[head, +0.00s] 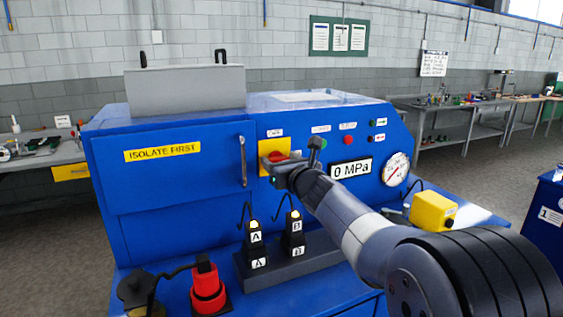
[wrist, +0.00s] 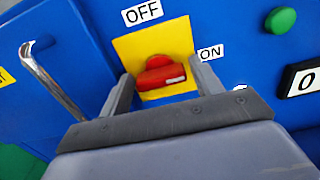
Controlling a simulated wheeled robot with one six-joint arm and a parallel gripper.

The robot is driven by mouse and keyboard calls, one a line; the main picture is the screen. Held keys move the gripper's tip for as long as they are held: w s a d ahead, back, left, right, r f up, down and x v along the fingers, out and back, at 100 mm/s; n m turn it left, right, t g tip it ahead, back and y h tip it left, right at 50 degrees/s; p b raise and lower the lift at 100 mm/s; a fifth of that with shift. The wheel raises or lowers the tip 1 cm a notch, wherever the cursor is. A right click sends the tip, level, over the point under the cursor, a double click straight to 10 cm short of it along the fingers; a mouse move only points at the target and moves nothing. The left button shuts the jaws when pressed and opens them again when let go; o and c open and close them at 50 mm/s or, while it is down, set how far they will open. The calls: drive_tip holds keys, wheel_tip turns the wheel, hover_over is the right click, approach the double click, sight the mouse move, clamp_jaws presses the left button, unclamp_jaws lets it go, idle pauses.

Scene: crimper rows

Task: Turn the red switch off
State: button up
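The red switch (wrist: 160,73) sits on a yellow plate (wrist: 122,50) on the blue machine's front panel. An OFF label (wrist: 142,12) is above the plate and an ON label (wrist: 211,52) is at its right. The switch's red handle lies roughly sideways, with a white mark at its right end, toward ON. My gripper (wrist: 158,82) is in front of the switch, its two fingers apart on either side of the handle. I cannot tell whether they touch it. In the head view my gripper (head: 279,165) partly covers the red switch (head: 279,156).
A metal door handle (head: 243,160) stands left of the switch. A green button (wrist: 281,20) and a 0 MPa display (head: 351,169) are to the right, with a gauge (head: 396,169) beyond. Black pieces labelled A and B (head: 293,235) and a red part (head: 207,288) stand below.

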drive_tip(key=c, duration=0.7)
drive_tip(key=n+b, duration=0.4)
drive_tip(key=n, duration=0.2)
drive_tip(key=n+b, duration=0.4)
drive_tip(key=n, duration=0.2)
drive_tip(key=n+b, duration=0.4)
drive_tip(key=n, duration=0.1)
drive_tip(key=shift+s+a+f+n, duration=0.15)
drive_tip(key=shift+f+n, duration=0.1)
drive_tip(key=shift+n, duration=0.15)
idle(0.4)
drive_tip(key=o, duration=1)
drive_tip(key=shift+r, duration=0.1)
